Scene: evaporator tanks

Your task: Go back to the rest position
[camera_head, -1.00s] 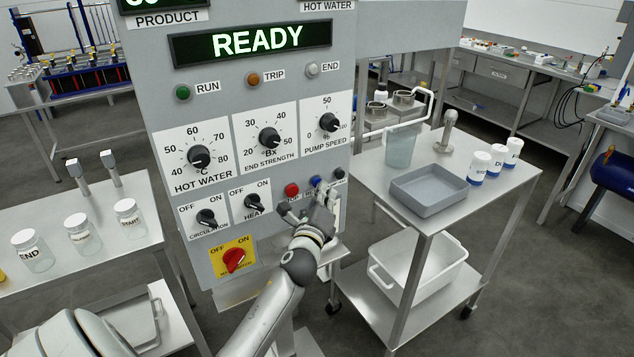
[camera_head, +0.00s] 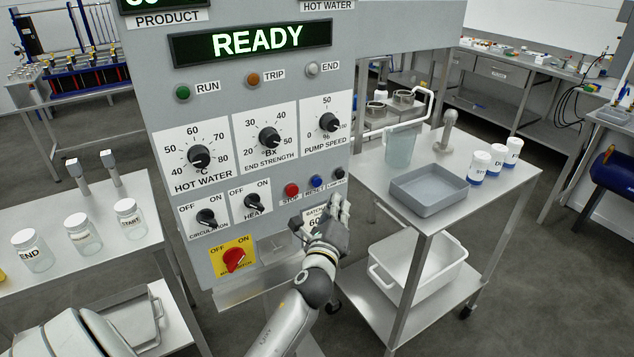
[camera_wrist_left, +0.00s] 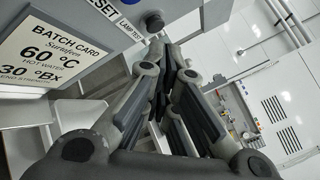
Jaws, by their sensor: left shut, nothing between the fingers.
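My left gripper (camera_head: 338,208) is shut and empty in front of the lower right of the grey control panel (camera_head: 230,125). It partly covers the batch card (camera_head: 316,221) below the buttons. In the left wrist view, its dark fingers (camera_wrist_left: 160,48) come together below the black lamp test button (camera_wrist_left: 154,22), with the batch card (camera_wrist_left: 52,50) to their left. The red stop button (camera_head: 291,190), blue reset button (camera_head: 316,181) and black lamp test button (camera_head: 339,173) are uncovered in the head view. My right gripper is not in view.
A steel cart (camera_head: 505,190) stands right of the panel with a grey tray (camera_head: 430,189), a clear jug (camera_head: 402,147) and white bottles. A white tub (camera_head: 418,268) is on its lower shelf. A table (camera_head: 100,262) with labelled jars stands left. The display (camera_head: 255,41) reads READY.

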